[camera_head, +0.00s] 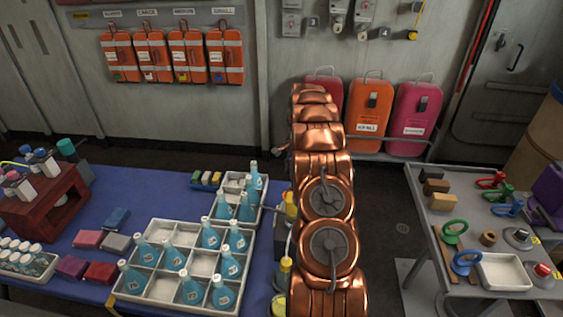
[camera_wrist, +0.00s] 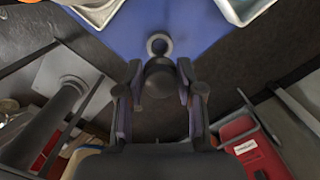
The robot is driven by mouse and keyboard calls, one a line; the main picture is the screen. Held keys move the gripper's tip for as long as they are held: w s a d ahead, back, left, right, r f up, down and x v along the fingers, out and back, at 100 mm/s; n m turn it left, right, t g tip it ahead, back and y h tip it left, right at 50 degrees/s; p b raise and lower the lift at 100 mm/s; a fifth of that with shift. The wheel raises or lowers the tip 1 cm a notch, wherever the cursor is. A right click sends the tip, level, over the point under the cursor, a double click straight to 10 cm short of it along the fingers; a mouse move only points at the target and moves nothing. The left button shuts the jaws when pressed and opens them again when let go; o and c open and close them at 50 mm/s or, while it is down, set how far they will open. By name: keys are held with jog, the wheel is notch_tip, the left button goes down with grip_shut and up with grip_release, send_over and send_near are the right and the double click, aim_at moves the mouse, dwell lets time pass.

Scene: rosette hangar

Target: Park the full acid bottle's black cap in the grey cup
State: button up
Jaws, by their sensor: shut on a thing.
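In the wrist view my gripper (camera_wrist: 160,82) is shut on a dark round piece that looks like the black cap (camera_wrist: 160,76). Just beyond it, near the edge of the blue table, is a grey ring-shaped rim that may be the grey cup (camera_wrist: 149,46); I cannot tell whether they touch. In the head view my arm hides most of the gripper and what it holds. I cannot tell which is the full acid bottle.
The blue table (camera_head: 130,215) carries a divided crate (camera_head: 150,296) of blue bottles, a smaller crate (camera_head: 231,182), coloured blocks and a red rack (camera_head: 45,200). A grey cart (camera_head: 430,215) with tools stands at right. Cases (camera_head: 413,120) stand by the back wall.

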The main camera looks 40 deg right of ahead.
jog(key=shift+w+a+f, duration=0.15)
jog(key=shift+w, duration=0.05)
jog(key=shift+s+d+f+p, duration=0.1)
jog(key=shift+f+p, duration=0.1)
jog(key=shift+f, duration=0.65)
jog(key=shift+s+d+f+p, duration=0.1)
jog(key=shift+f+p, duration=0.05)
jog(key=shift+f, duration=1)
jog(key=shift+r, duration=0.15)
jog(key=shift+a+f+b, duration=0.15)
jog(key=shift+f+b, duration=0.1)
jog(key=shift+b, duration=0.2)
jog(key=shift+f, duration=0.2)
jog(key=shift+f+b, duration=0.45)
jog(key=shift+f, duration=0.25)
jog(key=shift+f, duration=0.2)
